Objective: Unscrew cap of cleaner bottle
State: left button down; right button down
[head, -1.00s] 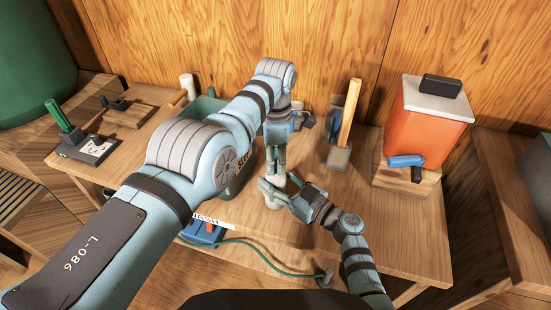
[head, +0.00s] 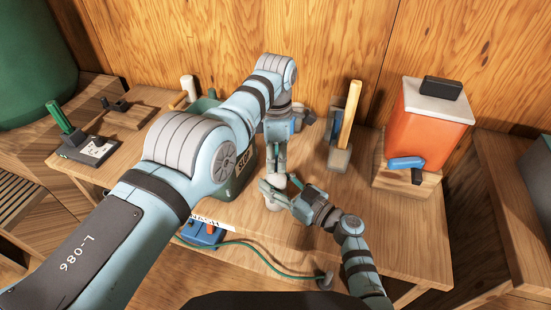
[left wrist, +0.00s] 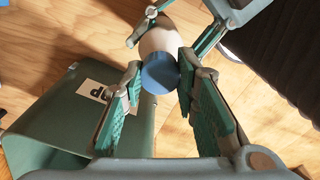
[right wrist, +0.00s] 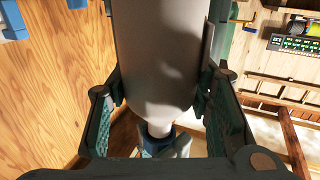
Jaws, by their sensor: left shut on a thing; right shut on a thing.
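The cleaner bottle (head: 272,205) is a pale, rounded bottle, mostly hidden behind my grippers in the head view. Its grey-white body (right wrist: 160,60) fills the middle of the right wrist view. Its blue cap (left wrist: 159,74) shows in the left wrist view. My left gripper (head: 276,172) comes down from above and is shut on the cap, a finger on each side. My right gripper (head: 276,190) reaches in from the lower right and is shut around the bottle body, just below the left one. Cap and bottle are in line.
A dark green bin (left wrist: 40,120) with a label stands close left of the bottle. A wooden-handled tool (head: 349,112) stands behind right, and an orange container (head: 428,125) with a white lid stands right. A green cord (head: 265,255) runs along the front. The table's right front is clear.

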aim_at(276, 160)
pick_arm(q)
jog(key=shift+r, duration=0.55)
jog(key=shift+r, duration=2)
pick_arm(e)
jog(key=c, duration=0.7)
grip_release()
jog(key=shift+c, duration=0.2)
